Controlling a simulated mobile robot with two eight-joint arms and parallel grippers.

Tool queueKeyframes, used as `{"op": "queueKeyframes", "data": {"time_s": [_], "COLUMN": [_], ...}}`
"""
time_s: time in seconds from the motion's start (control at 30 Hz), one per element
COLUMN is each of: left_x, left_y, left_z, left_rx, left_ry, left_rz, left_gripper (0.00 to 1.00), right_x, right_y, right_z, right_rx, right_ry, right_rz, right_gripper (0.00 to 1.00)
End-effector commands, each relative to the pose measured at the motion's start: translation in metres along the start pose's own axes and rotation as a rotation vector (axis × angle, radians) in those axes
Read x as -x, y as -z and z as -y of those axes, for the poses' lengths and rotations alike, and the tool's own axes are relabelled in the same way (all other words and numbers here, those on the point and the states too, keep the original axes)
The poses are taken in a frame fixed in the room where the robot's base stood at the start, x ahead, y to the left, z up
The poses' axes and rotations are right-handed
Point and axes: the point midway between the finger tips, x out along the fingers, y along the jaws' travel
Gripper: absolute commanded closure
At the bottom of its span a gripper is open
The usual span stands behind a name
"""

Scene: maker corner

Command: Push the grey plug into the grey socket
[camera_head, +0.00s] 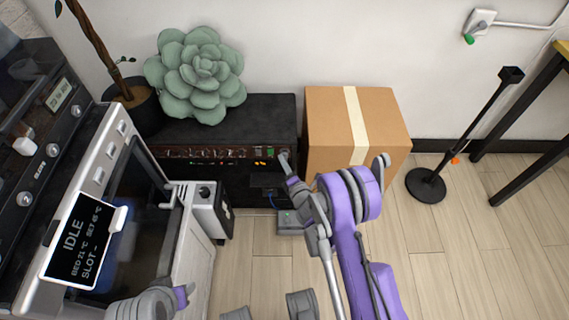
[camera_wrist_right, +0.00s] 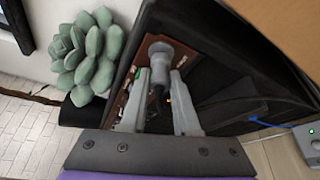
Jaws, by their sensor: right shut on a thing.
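My right gripper (camera_head: 284,164) is at the right end of the control panel of a black amplifier-like box (camera_head: 245,122). In the right wrist view my right gripper (camera_wrist_right: 160,74) is shut on the grey plug (camera_wrist_right: 160,52), a round grey piece between the fingertips. A black cable (camera_wrist_right: 158,96) runs back from it between the fingers. The plug is right at the brown panel (camera_wrist_right: 127,90); I cannot tell whether it touches. The grey socket cannot be made out, and the plug covers the panel there.
A cardboard box (camera_head: 380,115) stands close to the right of the black box. A green succulent (camera_head: 195,75) is on its left. A small grey box (camera_head: 290,222) with a blue cable is on the floor in front. A printer (camera_head: 115,160) stands left.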

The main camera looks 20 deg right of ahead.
Motion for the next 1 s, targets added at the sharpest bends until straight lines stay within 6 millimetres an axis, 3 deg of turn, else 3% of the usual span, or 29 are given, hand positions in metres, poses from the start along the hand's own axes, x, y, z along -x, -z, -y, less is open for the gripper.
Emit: {"op": "queueKeyframes", "data": {"time_s": [0.73,0.77,0.93,1.0], "left_x": [-0.004,-0.004,-0.004,-0.004], "left_y": [-0.001,-0.001,-0.001,-0.001], "left_z": [0.0,0.0,0.0,0.0], "left_rx": [0.0,0.0,0.0,0.0], "left_ry": [0.0,0.0,0.0,0.0], "left_rz": [0.001,0.001,0.001,0.001], "left_gripper": [0.5,0.5,0.5,0.5], "right_x": [-0.01,-0.01,-0.01,-0.01], "right_y": [-0.004,-0.004,-0.004,-0.004], "right_z": [0.0,0.0,0.0,0.0], "right_rx": [0.001,0.001,0.0,0.0], "right_ry": [0.0,0.0,0.0,0.0], "right_rz": [0.0,0.0,0.0,0.0], "right_gripper": [1.0,0.69,0.38,0.36]}}
